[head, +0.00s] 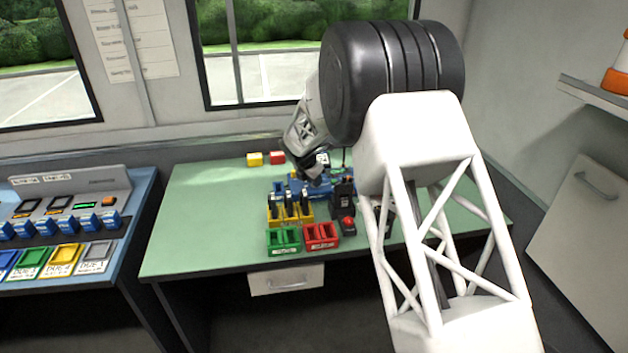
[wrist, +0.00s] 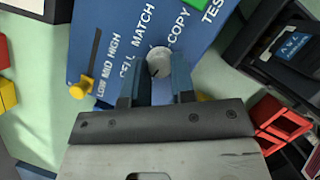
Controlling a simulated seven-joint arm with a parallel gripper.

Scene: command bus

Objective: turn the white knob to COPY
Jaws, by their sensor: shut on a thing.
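The white knob (wrist: 159,60) is on a blue panel (wrist: 105,20) in the wrist view. Labels CELL, MATCH, COPY and TEST fan out around it, with COPY beyond the knob, up and to the right. Which label its mark points to is too small to tell. My gripper (wrist: 156,76) is shut on the knob, one dark finger at each side. In the head view my gripper (head: 313,178) is down over the blue panel (head: 322,188) on the green table, and the knob is hidden.
A yellow slider (wrist: 77,91) sits by LOW MID HIGH. Green (head: 284,241), red (head: 321,236) and yellow (head: 290,216) bins stand in front, with a black device (head: 343,195) at their right. Yellow (head: 254,159) and red (head: 277,157) blocks lie behind. The table's left side is clear.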

